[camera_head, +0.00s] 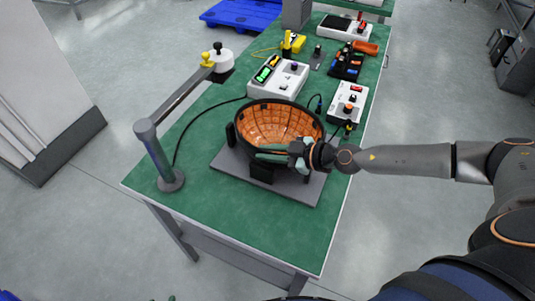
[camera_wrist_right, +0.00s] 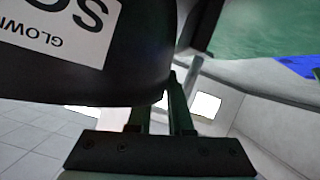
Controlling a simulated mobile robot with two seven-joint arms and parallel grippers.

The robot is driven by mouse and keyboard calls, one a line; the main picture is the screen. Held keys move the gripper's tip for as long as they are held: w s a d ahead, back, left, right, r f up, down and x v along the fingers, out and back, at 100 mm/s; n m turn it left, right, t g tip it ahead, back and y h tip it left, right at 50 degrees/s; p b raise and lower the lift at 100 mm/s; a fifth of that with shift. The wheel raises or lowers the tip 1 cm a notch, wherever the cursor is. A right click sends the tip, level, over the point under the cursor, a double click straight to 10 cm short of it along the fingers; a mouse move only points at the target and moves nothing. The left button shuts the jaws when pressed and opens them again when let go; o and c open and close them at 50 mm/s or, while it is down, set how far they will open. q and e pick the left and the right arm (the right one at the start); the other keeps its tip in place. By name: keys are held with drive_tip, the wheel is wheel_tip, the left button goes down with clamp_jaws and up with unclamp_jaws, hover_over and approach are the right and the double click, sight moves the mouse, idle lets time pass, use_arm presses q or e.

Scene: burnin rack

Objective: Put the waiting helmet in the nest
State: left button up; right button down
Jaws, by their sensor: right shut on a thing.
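The helmet (camera_head: 267,122) is a dark shell with an orange padded inside, open side up. It is at the nest, a grey base plate (camera_head: 230,165) with black upright supports (camera_head: 262,173) on the green table. I cannot tell whether the helmet rests fully on the supports. My right gripper (camera_head: 300,150) reaches in from the right and is shut on the helmet's near right rim. In the right wrist view the helmet's dark shell (camera_wrist_right: 140,60), with a white printed label, fills the upper left above the fingers (camera_wrist_right: 160,118). My left gripper is not in view.
The green table (camera_head: 210,193) has a post with an arm (camera_head: 158,155) at its left. Behind the helmet stand a white control box (camera_head: 278,78), another at right (camera_head: 347,101) and a black tray of parts (camera_head: 348,62). The table's front left is clear.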

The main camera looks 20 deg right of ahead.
drive_tip(key=shift+r, duration=0.1)
drive_tip(key=shift+f, duration=0.2)
drive_tip(key=c, duration=0.8)
unclamp_jaws()
drive_tip(key=shift+c, duration=0.2)
